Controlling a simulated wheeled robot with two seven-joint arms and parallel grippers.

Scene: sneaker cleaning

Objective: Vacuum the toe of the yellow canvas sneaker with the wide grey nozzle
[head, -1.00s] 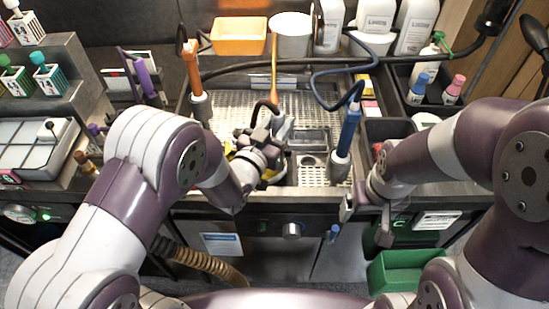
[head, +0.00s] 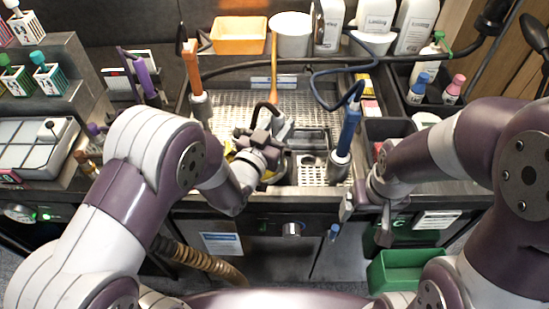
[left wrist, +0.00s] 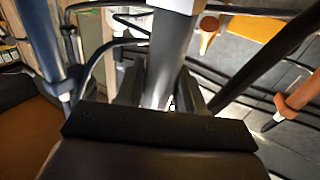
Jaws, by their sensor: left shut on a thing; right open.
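My left gripper (head: 272,137) is over the tray in the middle of the head view, shut on the grey nozzle (head: 284,126). In the left wrist view the nozzle (left wrist: 170,62) is a grey tube between the two dark fingers; its far end is hidden. The yellow sneaker (head: 270,175) shows only as small yellow patches beside and below my left gripper, which hides most of it. I cannot tell whether the nozzle touches the toe. My right gripper (head: 365,218) is open and empty by the counter's front edge.
An orange-topped tool (head: 194,70) stands left of the sneaker and a blue tool (head: 348,132) with a hose stands right. The perforated metal tray (head: 235,105) is bare behind. An orange bin (head: 239,38), a white tub (head: 291,35) and bottles line the back. A green bin (head: 405,270) is front right.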

